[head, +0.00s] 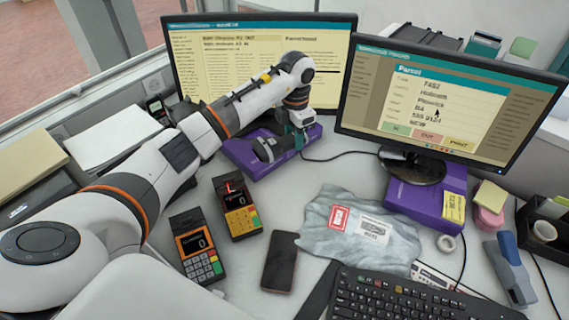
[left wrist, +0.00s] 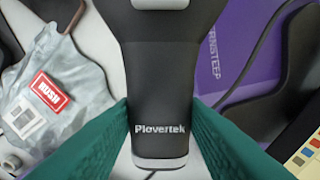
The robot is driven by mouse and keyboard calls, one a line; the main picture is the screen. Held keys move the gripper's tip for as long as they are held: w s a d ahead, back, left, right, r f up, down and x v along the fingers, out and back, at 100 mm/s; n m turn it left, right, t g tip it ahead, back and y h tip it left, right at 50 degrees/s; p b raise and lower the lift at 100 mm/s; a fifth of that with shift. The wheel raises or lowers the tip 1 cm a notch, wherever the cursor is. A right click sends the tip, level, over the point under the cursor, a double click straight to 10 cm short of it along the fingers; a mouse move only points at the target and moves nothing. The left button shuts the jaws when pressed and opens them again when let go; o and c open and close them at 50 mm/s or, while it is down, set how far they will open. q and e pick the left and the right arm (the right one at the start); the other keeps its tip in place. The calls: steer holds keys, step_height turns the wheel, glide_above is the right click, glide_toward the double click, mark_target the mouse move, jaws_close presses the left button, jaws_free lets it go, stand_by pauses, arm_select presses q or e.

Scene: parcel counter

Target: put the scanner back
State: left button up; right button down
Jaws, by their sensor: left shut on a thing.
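The scanner is a dark grey handheld with "Plovertek" on its handle. My left gripper (head: 298,134) is shut on the scanner (head: 272,148), in front of the left monitor and over the purple box there. In the left wrist view the scanner (left wrist: 160,85) stands between the two green finger pads of my left gripper (left wrist: 160,125), which press on both sides of its handle. The scanner's far end runs out of the top of that view. I cannot tell whether the scanner touches the purple box. My right gripper is not in view.
A purple box (head: 240,158) lies under the left monitor (head: 200,65). A grey parcel bag (head: 335,240) with a red label lies mid-counter. Two card terminals (head: 240,208) (head: 193,245), a phone (head: 279,262) and a keyboard (head: 400,300) are in front. The right monitor (head: 450,95) stands behind the bag.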

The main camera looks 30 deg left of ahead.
mark_target(294, 137)
arm_select(q)
step_height(294, 137, down, 8)
steer(key=shift+s+d+r+p, duration=0.1)
steer(key=shift+s+r+p, duration=0.05)
steer(key=shift+r+p, duration=0.15)
steer(key=shift+f, duration=0.2)
steer(key=shift+f, duration=0.1)
steer(key=shift+f+b, duration=0.5)
steer(key=shift+b, duration=0.05)
steer(key=o, duration=1.1)
step_height(294, 137, up, 13)
steer(key=shift+r, duration=0.15)
